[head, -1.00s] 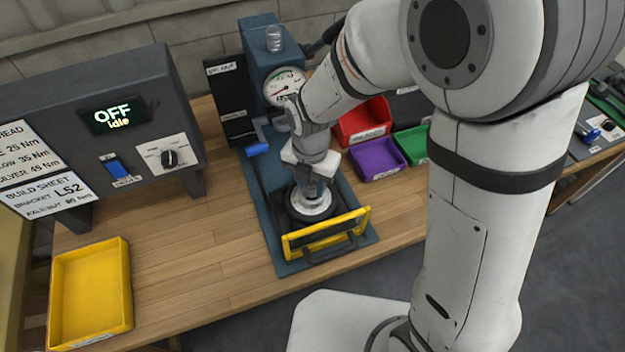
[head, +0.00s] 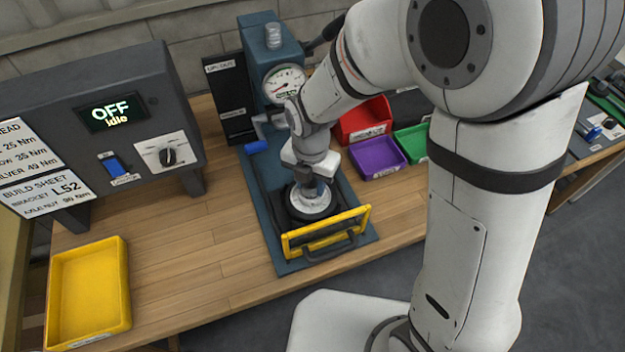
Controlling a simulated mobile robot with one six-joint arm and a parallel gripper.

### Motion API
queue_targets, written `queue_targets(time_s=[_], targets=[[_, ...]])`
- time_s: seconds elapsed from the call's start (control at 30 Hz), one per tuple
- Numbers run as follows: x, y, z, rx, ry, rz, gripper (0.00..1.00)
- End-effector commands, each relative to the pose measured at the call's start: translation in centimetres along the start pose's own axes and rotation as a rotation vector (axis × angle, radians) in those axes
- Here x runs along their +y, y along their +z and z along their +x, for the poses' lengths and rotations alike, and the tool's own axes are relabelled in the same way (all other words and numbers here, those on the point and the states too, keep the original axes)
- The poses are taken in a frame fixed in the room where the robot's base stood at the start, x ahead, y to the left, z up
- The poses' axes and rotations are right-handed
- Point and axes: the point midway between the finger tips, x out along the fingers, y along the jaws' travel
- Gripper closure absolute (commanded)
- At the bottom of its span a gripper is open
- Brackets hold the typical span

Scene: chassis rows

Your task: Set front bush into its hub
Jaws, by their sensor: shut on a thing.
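The hub (head: 311,206) is a pale round part on a dark round seat in the blue press, behind a yellow guard bar. My gripper (head: 312,184) points down right over the middle of the hub. It is shut on a small part, most likely the front bush, which the fingers and wrist largely hide. I cannot tell whether the part touches the hub or sits in its bore.
The yellow guard (head: 326,232) stands in front of the hub. The press column with a gauge (head: 284,82) rises behind. Red (head: 363,122), purple (head: 378,158) and green (head: 411,143) bins stand right. A yellow tray (head: 122,290) and a control box reading OFF (head: 112,114) are left.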

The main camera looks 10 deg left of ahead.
Motion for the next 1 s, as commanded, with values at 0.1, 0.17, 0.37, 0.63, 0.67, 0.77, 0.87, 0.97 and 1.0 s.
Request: queue_targets(time_s=[0.1,0.17,0.37,0.63,0.67,0.77,0.87,0.97,1.0], targets=[[0.0,0.0,0.3,0.000,0.000,0.000,0.90],[0.0,0.0,0.5,0.000,0.000,0.000,0.90],[0.0,0.0,0.6,0.000,0.000,0.000,0.61],[0.0,0.0,0.6,0.000,0.000,0.000,0.40],[0.0,0.0,0.6,0.000,0.000,0.000,0.40],[0.0,0.0,0.6,0.000,0.000,-0.001,0.40],[0.0,0.0,0.5,0.000,0.000,-0.001,0.40],[0.1,0.0,-0.2,-0.002,0.002,0.000,0.40],[0.1,0.1,-0.8,-0.002,0.003,0.000,0.40]])
